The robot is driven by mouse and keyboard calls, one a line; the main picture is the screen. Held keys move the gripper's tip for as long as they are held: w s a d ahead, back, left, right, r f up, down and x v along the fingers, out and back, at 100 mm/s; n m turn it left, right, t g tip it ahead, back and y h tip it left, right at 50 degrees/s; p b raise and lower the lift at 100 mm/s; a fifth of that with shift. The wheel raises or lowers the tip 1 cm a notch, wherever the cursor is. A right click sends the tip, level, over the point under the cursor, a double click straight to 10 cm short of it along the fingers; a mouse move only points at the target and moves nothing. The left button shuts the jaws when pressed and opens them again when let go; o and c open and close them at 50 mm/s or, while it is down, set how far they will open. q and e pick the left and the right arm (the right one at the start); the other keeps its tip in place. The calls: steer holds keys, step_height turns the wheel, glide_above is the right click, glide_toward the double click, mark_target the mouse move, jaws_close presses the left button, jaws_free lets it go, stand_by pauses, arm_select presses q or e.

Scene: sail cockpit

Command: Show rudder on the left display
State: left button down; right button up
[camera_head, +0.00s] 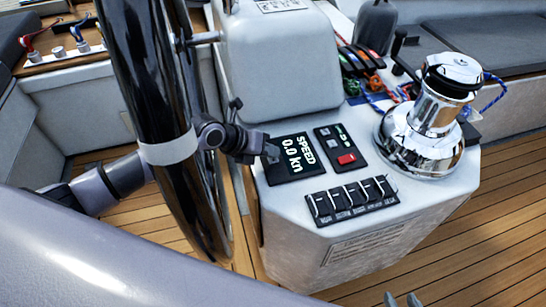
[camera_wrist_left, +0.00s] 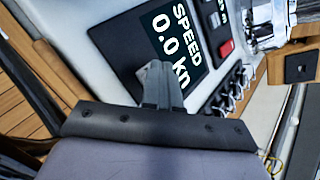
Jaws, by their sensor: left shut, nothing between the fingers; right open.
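The display (camera_head: 291,158) is a black panel on the white console and reads "SPEED 0.0 kn" in white. It also shows in the left wrist view (camera_wrist_left: 172,38). My left gripper (camera_head: 271,152) is shut and empty, its tips at the near-left edge of the display. In the left wrist view its shut fingers (camera_wrist_left: 156,80) overlap the display's lower left edge; I cannot tell whether they touch it. My right gripper (camera_head: 403,300) shows only its fingertips at the bottom edge of the head view, open and apart from the console.
A small panel with a red button (camera_head: 346,159) lies right of the display. A row of switches (camera_head: 350,199) sits below it. A chrome winch (camera_head: 433,120) stands to the right. The black steering wheel (camera_head: 150,75) stands left of the console, close to my left arm.

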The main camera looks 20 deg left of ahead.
mark_target(269, 159)
arm_select(q)
steer(key=shift+f, duration=0.25)
steer(key=shift+r, duration=0.1)
stand_by(0.3)
steer(key=shift+r+p, duration=0.8)
steer(key=shift+p, duration=0.05)
step_height(269, 159, up, 5)
steer(key=p, duration=0.5)
steer(key=shift+r, duration=0.1)
stand_by(1.3)
stand_by(0.8)
